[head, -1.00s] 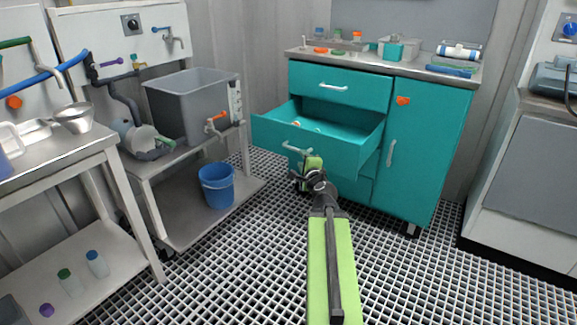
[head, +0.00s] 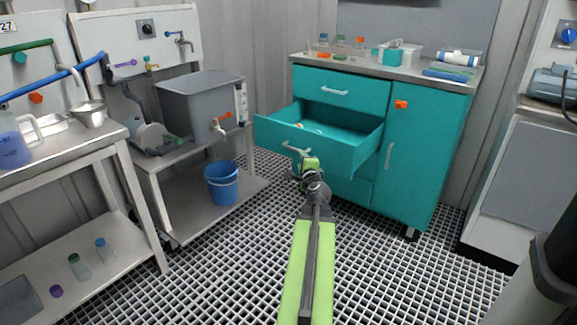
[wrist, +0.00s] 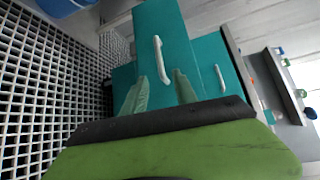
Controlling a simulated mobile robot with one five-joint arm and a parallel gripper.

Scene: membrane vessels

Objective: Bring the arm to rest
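My arm, green and dark grey, reaches out over the grated floor in the head view. My gripper (head: 303,172) is at its far end, close to the front of the pulled-out teal drawer (head: 350,152). In the wrist view my gripper (wrist: 162,82) shows two greenish fingers spread apart with nothing held between them. The drawer's white handle (wrist: 161,60) lies just beyond the fingertips; the exact gap is hard to tell. The same handle (head: 294,149) shows just above my gripper in the head view.
The teal cabinet (head: 425,160) has a closed upper drawer (head: 325,92) and small items on top. A blue bucket (head: 221,183) stands on the low shelf of the left bench. A grey bench (head: 520,180) is at the right. Open grated floor (head: 240,260) lies between.

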